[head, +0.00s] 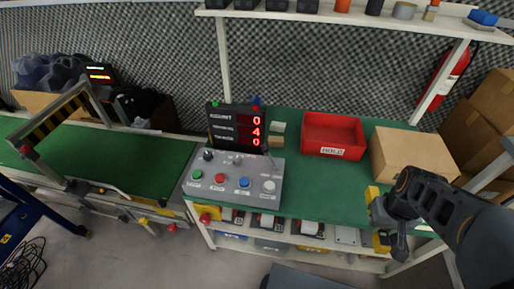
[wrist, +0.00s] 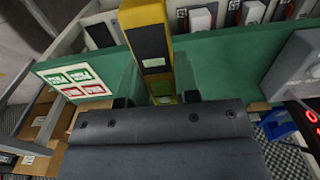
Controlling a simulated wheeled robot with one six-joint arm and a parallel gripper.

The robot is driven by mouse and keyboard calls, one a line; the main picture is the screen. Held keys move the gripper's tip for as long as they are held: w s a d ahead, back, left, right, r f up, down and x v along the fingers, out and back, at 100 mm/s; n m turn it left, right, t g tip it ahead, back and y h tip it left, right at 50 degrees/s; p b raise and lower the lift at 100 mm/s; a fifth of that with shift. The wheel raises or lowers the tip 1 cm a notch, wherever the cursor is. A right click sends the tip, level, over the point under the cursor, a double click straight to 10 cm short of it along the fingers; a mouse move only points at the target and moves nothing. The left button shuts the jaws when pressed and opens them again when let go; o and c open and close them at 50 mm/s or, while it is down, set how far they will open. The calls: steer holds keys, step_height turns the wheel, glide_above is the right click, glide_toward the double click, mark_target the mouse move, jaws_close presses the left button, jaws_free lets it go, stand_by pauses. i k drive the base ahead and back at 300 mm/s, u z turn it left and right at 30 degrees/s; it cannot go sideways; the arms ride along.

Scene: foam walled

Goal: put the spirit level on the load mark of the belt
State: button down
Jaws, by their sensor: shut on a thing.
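The yellow spirit level (wrist: 147,22) with a dark face panel stands between the fingers of my gripper (wrist: 157,99) in the wrist view. My gripper is shut on it. In the head view my gripper (head: 383,212) is at the right front edge of the green workbench, and yellow ends of the level (head: 371,194) show on both sides of it. The green belt (head: 125,160) is at the far left, well away from my gripper, with a black-and-yellow striped gate (head: 57,112) across it. I cannot make out a load mark on the belt.
On the workbench (head: 310,185) are a red HOLD tray (head: 333,130), a cardboard box (head: 412,153), a button panel (head: 232,182) and a display (head: 237,128). Shelves with bins lie below the bench. A post and overhead shelf (head: 330,17) stand behind. Grey floor is open in front.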

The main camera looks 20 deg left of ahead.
mark_target(154, 175)
steer(key=u, duration=0.05)
steer(key=k, duration=0.35)
steer(key=u, duration=3.4)
steer(key=i, duration=3.35)
steer(key=z, duration=3.6)
steer(key=i, duration=0.8)
steer(key=u, duration=0.05)
